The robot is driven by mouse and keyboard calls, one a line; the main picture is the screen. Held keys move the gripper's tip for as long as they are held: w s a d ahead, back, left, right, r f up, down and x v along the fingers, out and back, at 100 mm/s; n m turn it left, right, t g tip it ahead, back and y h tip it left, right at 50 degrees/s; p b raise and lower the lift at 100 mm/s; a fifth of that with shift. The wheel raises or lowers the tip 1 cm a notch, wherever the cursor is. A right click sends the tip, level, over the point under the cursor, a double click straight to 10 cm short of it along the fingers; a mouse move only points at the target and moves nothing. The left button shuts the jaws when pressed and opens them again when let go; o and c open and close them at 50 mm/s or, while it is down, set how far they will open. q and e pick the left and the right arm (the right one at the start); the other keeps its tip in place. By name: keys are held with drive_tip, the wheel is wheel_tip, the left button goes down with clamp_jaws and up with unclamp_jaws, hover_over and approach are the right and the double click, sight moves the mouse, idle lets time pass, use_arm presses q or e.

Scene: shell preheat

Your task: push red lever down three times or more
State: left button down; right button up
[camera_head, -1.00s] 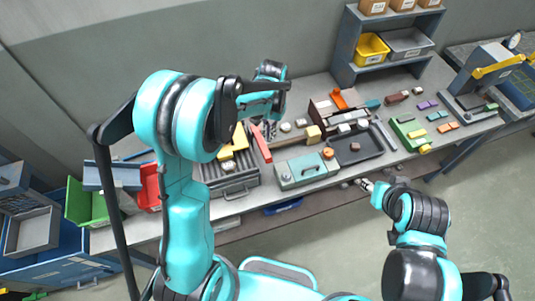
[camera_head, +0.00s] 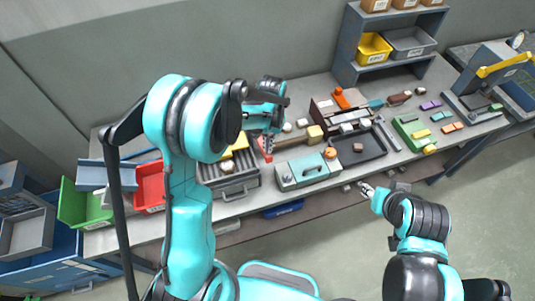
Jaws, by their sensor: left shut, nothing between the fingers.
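The red lever (camera_head: 266,154) is at the left-middle of the bench, beside a grey ribbed tray. Only its near end shows clearly; my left gripper and wrist cover the rest. My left gripper (camera_head: 265,130) is shut and empty, pointing down over the lever. I cannot tell whether it touches the lever. My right gripper (camera_head: 366,187) is low in front of the bench edge, away from the lever; its fingers are too small to read.
A teal-topped box (camera_head: 307,170) with an orange knob stands right of the lever. A brown bar with a tan block (camera_head: 315,133) lies behind it. A dark tray (camera_head: 371,147) is farther right. Green (camera_head: 82,206) and red (camera_head: 150,187) bins stand at the left.

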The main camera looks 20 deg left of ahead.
use_arm(q)
wheel_tip(320, 180, down, 5)
drive_tip(key=b, duration=0.4)
drive_tip(key=shift+r, duration=0.3)
